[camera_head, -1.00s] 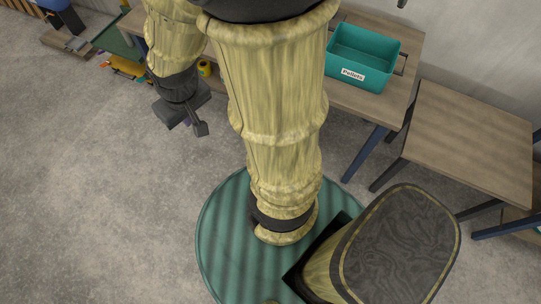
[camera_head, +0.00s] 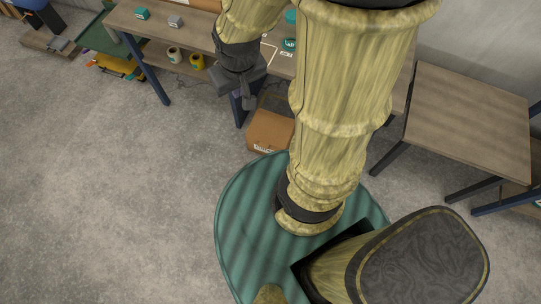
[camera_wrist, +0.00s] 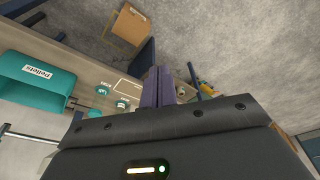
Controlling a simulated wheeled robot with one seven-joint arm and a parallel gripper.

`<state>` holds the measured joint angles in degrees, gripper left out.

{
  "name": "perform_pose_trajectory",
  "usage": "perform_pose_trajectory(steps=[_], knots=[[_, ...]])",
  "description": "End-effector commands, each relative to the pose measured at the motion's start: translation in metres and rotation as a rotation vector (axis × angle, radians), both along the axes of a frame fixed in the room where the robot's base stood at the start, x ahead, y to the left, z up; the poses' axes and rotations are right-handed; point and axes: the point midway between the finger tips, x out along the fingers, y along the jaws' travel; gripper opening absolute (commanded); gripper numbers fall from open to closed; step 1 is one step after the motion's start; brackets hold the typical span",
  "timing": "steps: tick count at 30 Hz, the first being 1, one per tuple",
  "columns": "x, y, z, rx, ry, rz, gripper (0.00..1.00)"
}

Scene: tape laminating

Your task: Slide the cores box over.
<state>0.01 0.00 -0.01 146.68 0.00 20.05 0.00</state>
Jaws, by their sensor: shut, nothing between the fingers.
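A brown cardboard box (camera_head: 271,131) with a white label sits on the floor near the table's front; the label is too small to read, so I cannot confirm it is the cores box. It also shows at the top of the wrist view (camera_wrist: 126,28). My gripper (camera_head: 248,100) hangs near the table's front edge, apart from the box. In the wrist view its fingers (camera_wrist: 158,78) are together with nothing between them.
A long wooden table (camera_head: 190,45) holds small teal and grey boxes; two yellow-and-white rolls sit on its shelf. A teal Pellets bin (camera_wrist: 32,88) stands on the table. Another wooden table (camera_head: 468,125) is at right.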

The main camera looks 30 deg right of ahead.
Motion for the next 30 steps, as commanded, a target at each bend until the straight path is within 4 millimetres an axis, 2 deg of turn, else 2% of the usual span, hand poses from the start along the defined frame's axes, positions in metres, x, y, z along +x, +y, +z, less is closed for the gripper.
perform_pose_trajectory(steps=[10,14,17,20,30], knots=[[0.0,0.0,-0.002,0.0,0.0,0.002,0.0],[0.006,0.002,-0.019,-0.003,0.008,0.026,0.0],[0.016,0.005,-0.05,-0.01,0.022,0.072,0.0],[0.03,0.009,-0.094,-0.025,0.039,0.142,0.0],[0.075,0.018,-0.266,-0.134,0.103,0.429,0.0]])
